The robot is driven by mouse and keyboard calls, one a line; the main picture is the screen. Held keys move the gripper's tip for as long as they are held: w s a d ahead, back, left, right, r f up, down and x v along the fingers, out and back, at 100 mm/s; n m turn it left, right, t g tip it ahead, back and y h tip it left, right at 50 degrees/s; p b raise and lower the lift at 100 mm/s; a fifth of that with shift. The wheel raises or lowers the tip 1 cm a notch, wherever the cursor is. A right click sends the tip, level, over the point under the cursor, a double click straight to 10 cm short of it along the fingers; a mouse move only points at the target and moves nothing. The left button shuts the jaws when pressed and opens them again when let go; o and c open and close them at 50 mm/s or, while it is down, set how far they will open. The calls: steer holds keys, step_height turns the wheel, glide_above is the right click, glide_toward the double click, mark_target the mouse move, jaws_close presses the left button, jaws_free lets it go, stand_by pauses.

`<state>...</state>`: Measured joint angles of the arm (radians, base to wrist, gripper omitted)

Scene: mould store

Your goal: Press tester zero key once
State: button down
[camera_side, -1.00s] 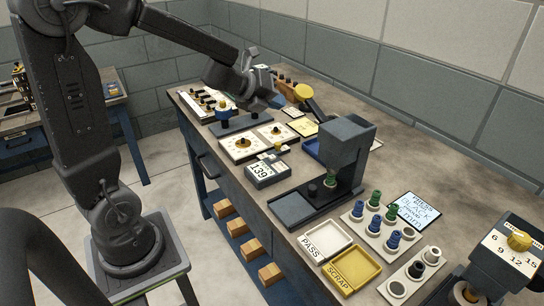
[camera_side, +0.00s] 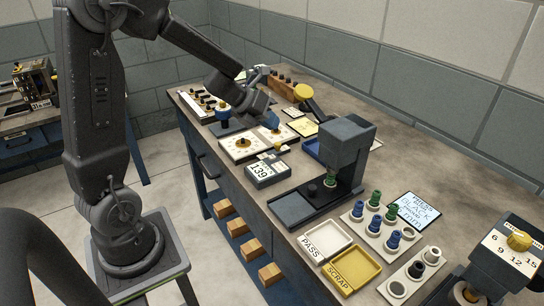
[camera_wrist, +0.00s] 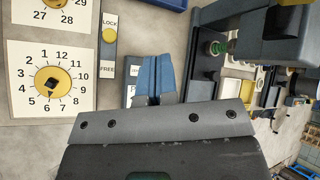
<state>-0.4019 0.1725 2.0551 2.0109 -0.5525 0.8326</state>
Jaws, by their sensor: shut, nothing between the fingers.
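A small dark grey box (camera_side: 267,172) with a white display reading 139 sits near the front edge of the bench; I cannot read any zero key marking. In the wrist view only a slim part of its white face (camera_wrist: 130,94) shows, beside my fingers. I cannot tell which of the two is the tester. My gripper (camera_side: 271,121) is shut and empty, its blue fingertips (camera_wrist: 156,72) above the bench, behind the display box.
White dial panels (camera_side: 240,147) stand left of the display box. A LOCK/FREE plate (camera_wrist: 108,45) with a yellow button lies between dials and box.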

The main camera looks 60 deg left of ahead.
steer(key=shift+f, duration=3.5)
steer(key=shift+f, duration=0.1)
steer(key=shift+f, duration=0.3)
steer(key=shift+f, duration=0.5)
steer(key=shift+r, duration=0.95)
steer(key=shift+r, duration=2.5)
